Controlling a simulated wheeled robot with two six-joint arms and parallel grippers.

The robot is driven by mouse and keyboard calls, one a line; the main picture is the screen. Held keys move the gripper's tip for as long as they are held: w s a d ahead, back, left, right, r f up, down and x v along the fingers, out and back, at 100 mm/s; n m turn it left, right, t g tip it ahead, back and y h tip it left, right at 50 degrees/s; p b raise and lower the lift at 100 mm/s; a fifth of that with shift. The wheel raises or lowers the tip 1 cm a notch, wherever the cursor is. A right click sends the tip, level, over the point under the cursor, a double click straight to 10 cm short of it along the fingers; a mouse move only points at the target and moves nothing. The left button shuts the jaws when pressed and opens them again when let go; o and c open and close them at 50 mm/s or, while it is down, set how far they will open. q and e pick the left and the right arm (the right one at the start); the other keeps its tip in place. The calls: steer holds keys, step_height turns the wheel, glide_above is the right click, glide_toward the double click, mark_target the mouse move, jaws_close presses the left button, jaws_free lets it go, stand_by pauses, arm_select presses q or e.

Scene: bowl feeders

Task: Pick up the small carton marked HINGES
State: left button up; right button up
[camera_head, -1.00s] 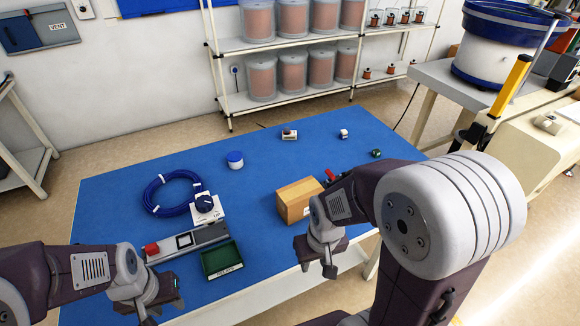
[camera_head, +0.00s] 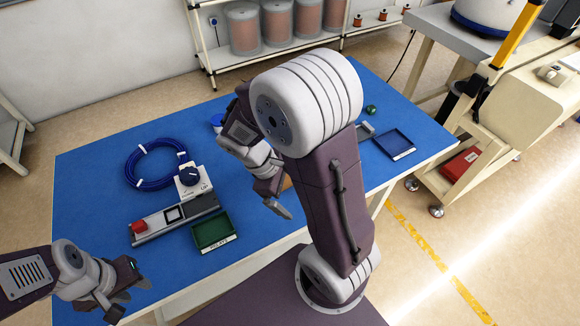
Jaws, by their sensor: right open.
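A brown carton (camera_head: 287,184) on the blue table is almost wholly hidden behind my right arm and gripper; only a small tan patch shows, and no marking can be read. My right gripper (camera_head: 276,197) is open, above and in front of that patch. I cannot tell whether it touches the carton. My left gripper (camera_head: 126,297) is off the table's front left edge, its fingers apart and empty.
A red box (camera_head: 461,164) sits on the right-hand cart.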

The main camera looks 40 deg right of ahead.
steer(key=w+d+f+n+h+b, duration=0.1)
steer(key=w+n+h, duration=0.2)
steer(key=w, duration=0.1)
steer(key=w+d+f+n+t+h+b, duration=0.1)
steer(key=w+d+n+h, duration=0.1)
steer(key=w, duration=0.3)
steer(key=w+d+f+n+h+b, duration=0.1)
steer(key=w+n+h, duration=0.2)
steer(key=w+n, duration=0.1)
steer(key=shift+w+d+h, duration=0.2)
steer(key=shift+d+h, duration=0.05)
steer(key=shift+h, duration=0.15)
steer(key=shift+w+a+f+n+t+b, duration=0.25)
steer(key=shift+a+f+n+t+b, duration=0.1)
steer(key=shift+f, duration=0.1)
steer(key=shift+a+f+h, duration=0.15)
steer(key=shift+f+h, duration=0.1)
steer(key=shift+h, duration=0.05)
steer(key=shift+s+d+f, duration=0.1)
steer(key=shift+d, duration=0.1)
steer(key=x, duration=0.7)
steer(key=shift+w+d, duration=0.15)
steer(key=shift+w, duration=0.05)
steer(key=c, duration=0.4)
arm_select(q)
step_height(320, 180, down, 5)
steer(key=shift+w, duration=0.15)
arm_select(e)
steer(key=c, duration=1.4)
